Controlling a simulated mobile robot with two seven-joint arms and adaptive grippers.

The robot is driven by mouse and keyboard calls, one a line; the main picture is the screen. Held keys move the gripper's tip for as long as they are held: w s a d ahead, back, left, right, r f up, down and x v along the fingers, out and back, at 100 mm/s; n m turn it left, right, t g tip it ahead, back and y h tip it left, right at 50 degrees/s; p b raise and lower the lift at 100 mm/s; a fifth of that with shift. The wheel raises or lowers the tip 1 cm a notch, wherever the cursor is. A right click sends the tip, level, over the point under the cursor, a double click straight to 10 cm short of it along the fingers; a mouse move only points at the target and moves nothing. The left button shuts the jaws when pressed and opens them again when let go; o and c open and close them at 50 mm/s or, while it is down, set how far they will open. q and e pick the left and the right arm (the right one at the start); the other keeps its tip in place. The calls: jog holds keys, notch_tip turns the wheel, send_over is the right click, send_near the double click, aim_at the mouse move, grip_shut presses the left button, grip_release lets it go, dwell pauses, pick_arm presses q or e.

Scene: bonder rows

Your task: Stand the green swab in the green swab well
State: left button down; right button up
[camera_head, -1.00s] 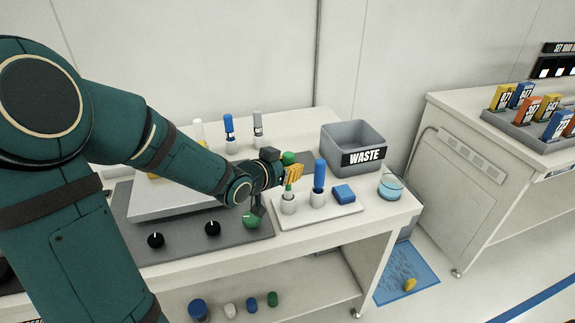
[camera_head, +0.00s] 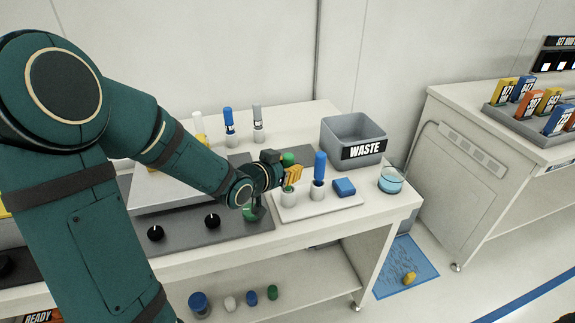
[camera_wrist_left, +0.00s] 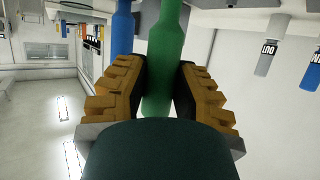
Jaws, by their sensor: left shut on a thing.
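The green swab (camera_head: 288,158) is held upright in my left gripper (camera_head: 292,173). Its top shows above the yellow fingers, and a bit of green shows below them at the mouth of the left white well (camera_head: 288,201). How deep its lower end sits in this well I cannot tell. In the left wrist view the green swab (camera_wrist_left: 165,55) lies between both fingers of my left gripper (camera_wrist_left: 157,90), which are shut on it. My right gripper is not in view.
A blue swab (camera_head: 320,165) stands in the well (camera_head: 317,193) to the right. A blue block (camera_head: 343,187) lies on the same white tray (camera_head: 325,210). A waste bin (camera_head: 338,138) stands behind, and a dish of blue liquid (camera_head: 390,182) is near the right table edge.

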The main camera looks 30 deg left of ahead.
pick_arm(q)
jog(key=shift+f, duration=0.45)
dwell(0.4)
jog(key=c, duration=0.8)
grip_release()
jog(key=shift+v, duration=3.75)
